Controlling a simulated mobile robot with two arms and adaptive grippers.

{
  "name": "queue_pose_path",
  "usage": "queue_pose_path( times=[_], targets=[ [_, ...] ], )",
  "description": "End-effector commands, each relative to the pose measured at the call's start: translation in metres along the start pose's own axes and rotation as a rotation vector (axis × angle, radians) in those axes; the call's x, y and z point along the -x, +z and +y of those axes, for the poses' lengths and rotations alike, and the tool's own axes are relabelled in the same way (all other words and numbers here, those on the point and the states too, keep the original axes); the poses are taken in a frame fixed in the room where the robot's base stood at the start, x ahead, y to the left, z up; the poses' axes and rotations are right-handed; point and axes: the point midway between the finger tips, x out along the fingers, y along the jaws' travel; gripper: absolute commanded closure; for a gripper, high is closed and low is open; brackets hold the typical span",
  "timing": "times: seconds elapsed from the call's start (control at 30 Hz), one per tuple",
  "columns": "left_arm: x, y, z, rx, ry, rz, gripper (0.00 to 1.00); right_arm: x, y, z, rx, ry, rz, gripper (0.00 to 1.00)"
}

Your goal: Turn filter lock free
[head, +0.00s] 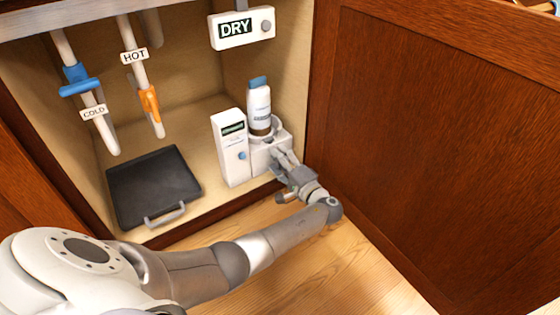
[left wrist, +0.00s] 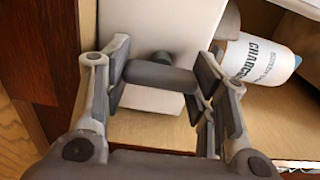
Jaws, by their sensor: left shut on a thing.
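In the head view, a white filter cartridge (head: 259,108) with a blue cap stands upright in a white holder (head: 262,158) inside the cabinet. The cartridge also shows in the left wrist view (left wrist: 262,62), with a label reading "CHARCOAL". A dark grey lock bar (left wrist: 160,76) sits on the front of the white housing (left wrist: 152,25). My left gripper (head: 279,166) reaches the holder's front, and in the left wrist view (left wrist: 157,80) its fingers are shut on the lock bar from both sides. In the head view the gripper hides the lock. My right gripper is not in view.
A white box (head: 231,150) with a display stands left of the holder. A black tray (head: 152,185) lies on the cabinet floor. COLD (head: 94,113) and HOT (head: 134,56) pipes hang behind. A DRY unit (head: 242,28) is above. A wooden door (head: 440,130) stands close on the right.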

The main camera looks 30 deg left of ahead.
Motion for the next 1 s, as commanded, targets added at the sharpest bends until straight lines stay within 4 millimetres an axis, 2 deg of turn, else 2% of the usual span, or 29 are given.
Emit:
queue_pose_path(
  times=[0.17, 0.2, 0.37, 0.73, 1.0],
  targets=[
    [0.001, 0.000, 0.001, 0.002, 0.004, 0.000, 0.71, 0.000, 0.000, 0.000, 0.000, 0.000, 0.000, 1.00],
    [0.001, 0.000, 0.001, 0.002, 0.004, 0.000, 0.45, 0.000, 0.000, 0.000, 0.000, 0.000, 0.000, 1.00],
    [0.001, 0.000, 0.001, 0.001, 0.003, 0.000, 0.25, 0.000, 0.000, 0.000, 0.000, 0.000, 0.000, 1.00],
    [0.004, 0.000, 0.001, 0.000, 0.002, 0.001, 0.25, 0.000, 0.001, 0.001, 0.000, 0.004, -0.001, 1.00],
    [0.046, -0.001, 0.002, 0.001, 0.005, 0.003, 0.25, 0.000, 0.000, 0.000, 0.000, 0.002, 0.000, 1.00]
  ],
)
